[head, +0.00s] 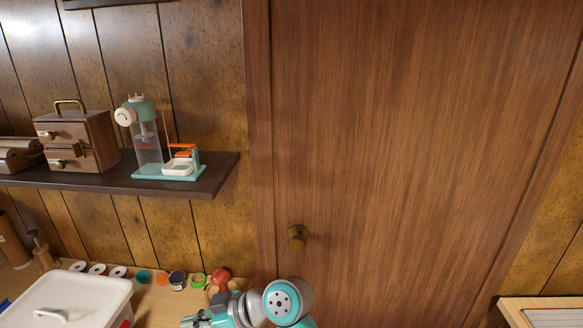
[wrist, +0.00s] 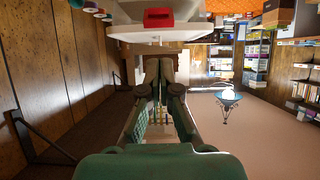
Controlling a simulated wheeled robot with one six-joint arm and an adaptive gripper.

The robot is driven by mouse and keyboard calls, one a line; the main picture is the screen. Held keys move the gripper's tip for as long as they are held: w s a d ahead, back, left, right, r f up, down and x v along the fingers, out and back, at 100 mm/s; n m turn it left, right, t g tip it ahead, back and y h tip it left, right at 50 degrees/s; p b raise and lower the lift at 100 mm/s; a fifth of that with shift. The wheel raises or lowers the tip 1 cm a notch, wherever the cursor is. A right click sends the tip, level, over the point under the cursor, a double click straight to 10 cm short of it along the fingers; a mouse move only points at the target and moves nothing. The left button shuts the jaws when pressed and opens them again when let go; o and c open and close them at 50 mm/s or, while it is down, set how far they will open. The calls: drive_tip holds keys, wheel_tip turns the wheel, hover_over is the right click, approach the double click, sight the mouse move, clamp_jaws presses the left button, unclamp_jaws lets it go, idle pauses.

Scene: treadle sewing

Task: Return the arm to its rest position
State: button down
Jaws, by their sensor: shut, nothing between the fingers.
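My arm (head: 288,302), teal and grey, shows at the bottom edge of the head view, low in front of the wooden door (head: 420,150). Its end is partly cut off by the frame there. In the wrist view my gripper (wrist: 166,68) points away from the camera. Its dark green fingers come together at the tips, shut and empty. A white box with a red patch (wrist: 140,30) shows beyond the tips. I cannot tell the exact gap between them.
A lidded white box (head: 65,300) and several spools stand on the wooden worktop at lower left. A red pincushion-like ball (head: 220,276) is close beside my arm. A dark wall shelf (head: 215,178) holds a small drawer cabinet (head: 75,140) and a teal device (head: 140,110).

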drive_tip(key=s+d+f+m+t+h, duration=0.25)
drive_tip(key=d+f+m+t, duration=0.35)
drive_tip(key=d+f, duration=0.6)
drive_tip(key=s+d+f+m+t+h, duration=0.35)
drive_tip(key=s+d+f+m, duration=0.25)
drive_tip(key=s+d+f, duration=0.5)
drive_tip(key=s+d+r+m+t+h, duration=0.2)
drive_tip(key=s+d+r+m+h, duration=0.15)
drive_tip(key=s+d, duration=0.9)
drive_tip(key=s+d+r+m+t+h, duration=0.1)
drive_tip(key=s+d+r+t+h, duration=0.1)
drive_tip(key=s+r, duration=0.8)
drive_tip(key=s+d+h, duration=0.1)
drive_tip(key=s, duration=0.1)
drive_tip(key=shift+s+d, duration=0.15)
drive_tip(key=shift+s, duration=0.25)
